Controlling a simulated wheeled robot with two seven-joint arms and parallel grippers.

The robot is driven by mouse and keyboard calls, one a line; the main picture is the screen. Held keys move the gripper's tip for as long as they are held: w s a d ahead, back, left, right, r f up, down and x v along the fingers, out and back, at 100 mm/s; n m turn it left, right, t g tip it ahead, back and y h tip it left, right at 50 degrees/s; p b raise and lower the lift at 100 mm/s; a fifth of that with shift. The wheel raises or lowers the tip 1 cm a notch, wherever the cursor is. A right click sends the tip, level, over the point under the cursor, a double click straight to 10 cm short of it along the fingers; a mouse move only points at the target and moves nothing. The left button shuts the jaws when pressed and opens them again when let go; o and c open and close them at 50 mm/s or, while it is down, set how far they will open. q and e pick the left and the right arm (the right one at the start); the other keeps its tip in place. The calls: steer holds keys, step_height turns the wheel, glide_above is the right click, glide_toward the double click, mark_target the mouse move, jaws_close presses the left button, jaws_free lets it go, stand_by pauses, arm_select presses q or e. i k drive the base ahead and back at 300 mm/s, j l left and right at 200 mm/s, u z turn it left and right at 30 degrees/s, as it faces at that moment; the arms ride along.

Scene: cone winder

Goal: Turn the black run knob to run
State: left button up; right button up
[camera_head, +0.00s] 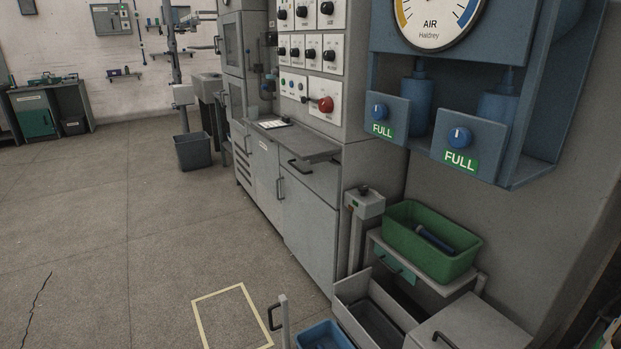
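Several black knobs sit on white plates on the grey cabinet's upper panel, one of them a top-row knob (327,8). Their labels are too small to read, so I cannot tell which is the run knob. A red knob (325,104) sits below them, beside small green and blue buttons. Another black knob (364,190) tops a grey post box in front of the cabinet; its label is also unreadable. Neither of my grippers is in view.
A grey shelf (310,148) juts from the cabinet below the panel. A blue housing with an AIR gauge (436,16) and two blue knobs stands at right. A green bin (432,240) and a blue bin (322,337) stand low in front. Floor at left is clear.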

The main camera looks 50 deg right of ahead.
mark_target(362, 189)
steer(key=i+z, duration=0.25)
steer(key=i, duration=0.2)
steer(key=i+j+z, duration=0.1)
steer(key=i+z, duration=0.15)
steer(key=i, duration=0.25)
steer(key=i+j+z, duration=0.25)
steer(key=i, duration=0.2)
steer(key=i+j+z, duration=0.25)
steer(key=i, duration=0.15)
